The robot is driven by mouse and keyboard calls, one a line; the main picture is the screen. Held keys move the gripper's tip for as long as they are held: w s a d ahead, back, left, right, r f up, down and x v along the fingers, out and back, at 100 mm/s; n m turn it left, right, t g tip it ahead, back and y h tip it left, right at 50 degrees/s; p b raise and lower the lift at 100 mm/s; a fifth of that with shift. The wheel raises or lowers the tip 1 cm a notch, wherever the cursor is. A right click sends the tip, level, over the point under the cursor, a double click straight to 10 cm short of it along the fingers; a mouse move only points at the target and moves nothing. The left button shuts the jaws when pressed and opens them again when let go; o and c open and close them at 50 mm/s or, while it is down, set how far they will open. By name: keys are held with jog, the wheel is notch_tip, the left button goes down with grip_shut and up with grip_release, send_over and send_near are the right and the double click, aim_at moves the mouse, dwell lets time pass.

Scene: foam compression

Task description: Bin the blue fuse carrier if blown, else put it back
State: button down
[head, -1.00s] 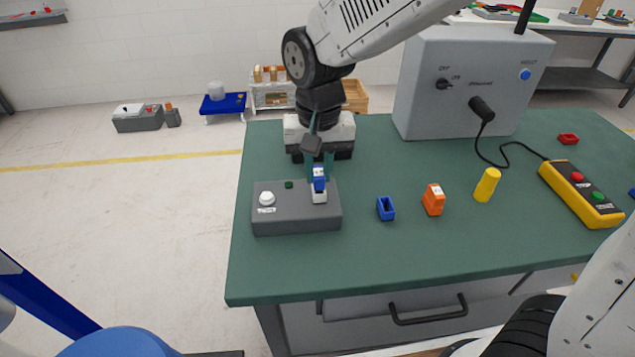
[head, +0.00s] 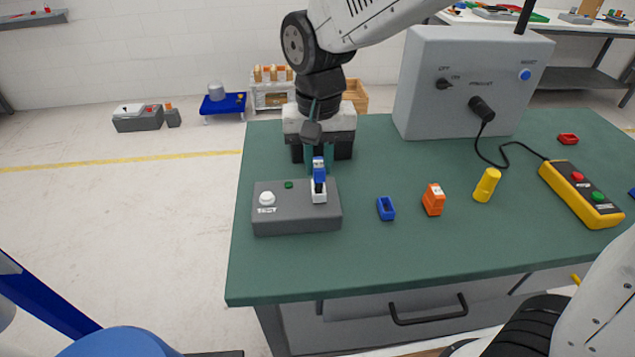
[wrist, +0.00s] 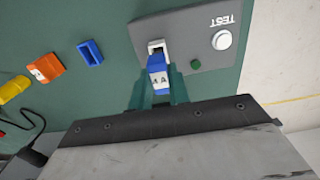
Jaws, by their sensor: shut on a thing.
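The blue fuse carrier (head: 319,172) has a white marked face, seen in the wrist view (wrist: 160,80). My gripper (head: 318,165) is shut on it, with green fingers on both sides (wrist: 158,92). The carrier is just above and behind the white socket (head: 319,194) of the grey test box (head: 290,219). A dark opening shows in the socket, which also appears in the wrist view (wrist: 156,44). I cannot tell whether the carrier still touches it. The box has a white TEST button (head: 267,198) and a small dark green lamp (head: 289,184).
A hollow blue holder (head: 386,208), an orange carrier (head: 433,199) and a yellow cylinder (head: 487,185) stand right of the box. A yellow pendant (head: 580,194) and a big grey cabinet (head: 470,82) lie beyond. A red tray (head: 568,139) is far right. The front green tabletop (head: 400,260) is clear.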

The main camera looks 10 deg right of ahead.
aim_at(318, 164)
jog(key=shift+r, duration=0.1)
jog(key=shift+r, duration=2.45)
